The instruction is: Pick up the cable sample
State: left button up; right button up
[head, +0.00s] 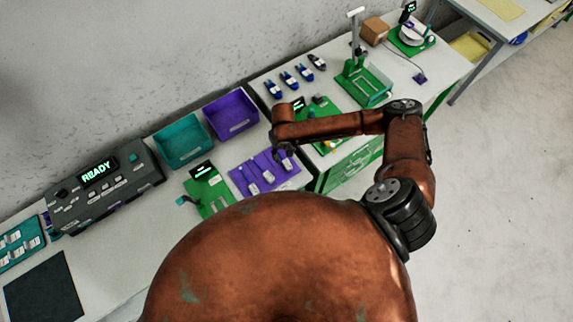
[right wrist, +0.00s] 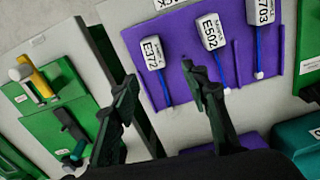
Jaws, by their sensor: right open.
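A purple tray (head: 240,180) on the bench holds cable samples with white labels and blue cables. In the right wrist view, the tray (right wrist: 180,60) shows samples marked E372 (right wrist: 153,55), E502 (right wrist: 210,32) and one ending in 703 (right wrist: 262,14). My right gripper (head: 283,152) is over the tray's right end in the head view. In the right wrist view, the open right gripper (right wrist: 160,75) has one finger by the tray's edge and one before its middle. The E372 sample appears between the fingers, with nothing held. My left gripper is not in view.
A teal bin (head: 182,145) and a purple bin (head: 231,115) stand behind the tray. A green board (head: 209,192) lies left of it, and a grey READY console (head: 105,185) is further left. Several blue connectors (head: 290,78) lie at the back.

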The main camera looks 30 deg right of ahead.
aim_at(286, 162)
jog(key=f, duration=0.7)
jog(key=shift+s+d+f+p, duration=0.3)
jog(key=shift+d+p, duration=0.05)
jog(key=shift+p, duration=0.05)
grip_shut()
